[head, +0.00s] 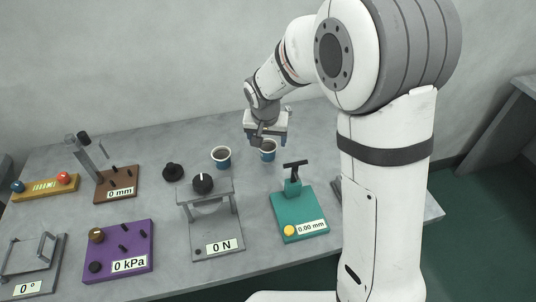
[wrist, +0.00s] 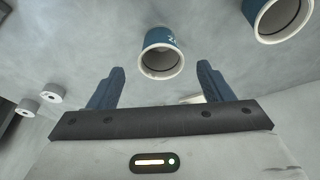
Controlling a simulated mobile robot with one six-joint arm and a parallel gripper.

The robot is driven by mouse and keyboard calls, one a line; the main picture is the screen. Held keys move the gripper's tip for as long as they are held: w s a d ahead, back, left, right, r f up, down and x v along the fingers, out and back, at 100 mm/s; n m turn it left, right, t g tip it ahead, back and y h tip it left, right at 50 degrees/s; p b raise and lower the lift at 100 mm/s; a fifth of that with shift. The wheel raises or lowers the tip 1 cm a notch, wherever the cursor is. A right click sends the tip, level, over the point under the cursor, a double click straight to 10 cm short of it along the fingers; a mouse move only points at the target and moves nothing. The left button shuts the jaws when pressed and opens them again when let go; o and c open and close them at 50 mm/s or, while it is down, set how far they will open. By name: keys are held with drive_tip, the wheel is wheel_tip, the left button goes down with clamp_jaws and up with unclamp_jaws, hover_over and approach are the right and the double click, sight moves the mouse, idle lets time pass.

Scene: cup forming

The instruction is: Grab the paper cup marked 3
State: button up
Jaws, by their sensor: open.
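Two blue paper cups with pale rims stand on the table. In the head view one cup (head: 268,153) is just below my gripper (head: 264,139), and the other cup (head: 221,158) stands to its left. In the wrist view one cup (wrist: 161,53) shows ahead, between the lines of my open fingers (wrist: 160,68). It bears a small white mark that looks like a 2, but I cannot read it surely. Another cup (wrist: 279,18) is at the upper right, cut by the frame edge, with no mark showing. I see no clear 3. My gripper is empty.
A teal block (head: 298,212) with a black handle stands in front of the cups. A grey 0 N press (head: 213,243), purple 0 kPa block (head: 118,255), brown 0 mm stand (head: 116,184) and black knob (head: 173,172) lie to the left. The back wall (head: 150,60) is close behind.

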drive_tip(key=x, duration=0.7)
drive_tip(key=shift+f+p, duration=0.2)
drive_tip(key=shift+p, duration=0.1)
drive_tip(key=c, duration=1)
